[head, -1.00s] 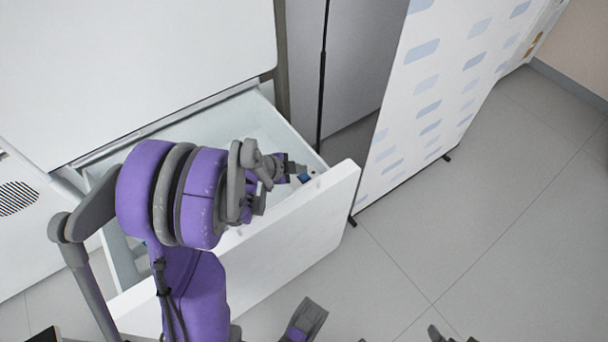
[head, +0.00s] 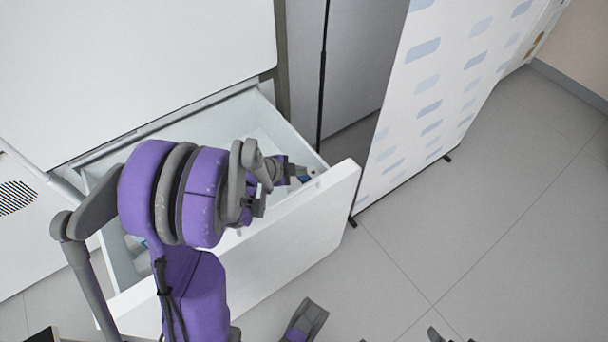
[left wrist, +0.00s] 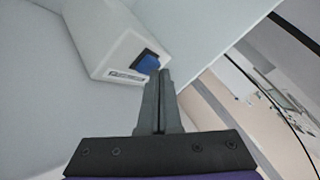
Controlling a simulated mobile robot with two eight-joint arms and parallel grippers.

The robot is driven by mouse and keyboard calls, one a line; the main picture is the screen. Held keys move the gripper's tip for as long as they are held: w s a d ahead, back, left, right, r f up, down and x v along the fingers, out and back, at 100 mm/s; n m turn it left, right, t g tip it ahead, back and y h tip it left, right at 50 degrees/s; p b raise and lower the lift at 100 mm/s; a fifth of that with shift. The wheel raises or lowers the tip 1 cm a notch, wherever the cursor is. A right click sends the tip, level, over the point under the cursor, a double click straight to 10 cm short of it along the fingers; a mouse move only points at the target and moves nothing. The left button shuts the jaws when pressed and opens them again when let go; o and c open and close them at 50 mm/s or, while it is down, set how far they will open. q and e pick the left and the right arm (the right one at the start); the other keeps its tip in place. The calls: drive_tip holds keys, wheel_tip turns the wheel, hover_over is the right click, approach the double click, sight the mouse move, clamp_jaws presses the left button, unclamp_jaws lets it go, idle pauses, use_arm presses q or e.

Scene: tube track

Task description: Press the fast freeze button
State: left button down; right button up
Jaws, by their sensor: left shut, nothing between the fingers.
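The blue fast freeze button (left wrist: 148,63) sits in a dark recess on a white box (left wrist: 100,35) inside the open drawer, as the left wrist view shows. A small label lies beside it on the box. My left gripper (left wrist: 160,74) is shut and empty, with its fingertips right at the lower right edge of the button; I cannot tell whether they touch it. In the head view the left gripper (head: 300,174) is at the drawer's right corner, with a bit of blue at its tip.
The white drawer (head: 275,245) is pulled out from the white cabinet (head: 130,60), with its front panel close to my left gripper. A patterned white panel (head: 430,90) stands on feet just right of the drawer. Grey tiled floor (head: 480,240) is clear at the right.

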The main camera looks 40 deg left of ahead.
use_arm(q)
drive_tip(key=shift+f, duration=0.35)
drive_tip(key=shift+r, duration=0.1)
idle(0.4)
drive_tip(key=shift+r+p, duration=0.5)
drive_tip(key=shift+r, duration=0.3)
wheel_tip(320, 180, up, 5)
drive_tip(key=p, duration=0.4)
drive_tip(key=shift+r, duration=0.1)
idle(0.5)
